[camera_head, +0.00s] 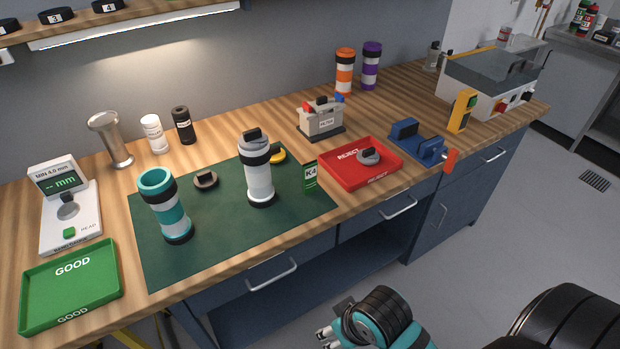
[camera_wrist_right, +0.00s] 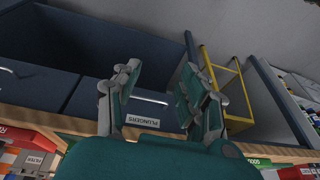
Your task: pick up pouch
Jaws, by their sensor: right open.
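No thing is plainly a pouch. A small green and white packet marked K4 (camera_head: 310,175) stands upright at the right edge of the dark green mat (camera_head: 215,250); I cannot tell whether it is a pouch. My right gripper (camera_head: 326,336) is low at the bottom of the head view, in front of the bench and apart from the things on it. My left gripper is not in view.
A red REJECT tray (camera_head: 335,154) is to the right, a green GOOD tray (camera_head: 30,318) front left. Drawer handles (camera_head: 272,277) jut out.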

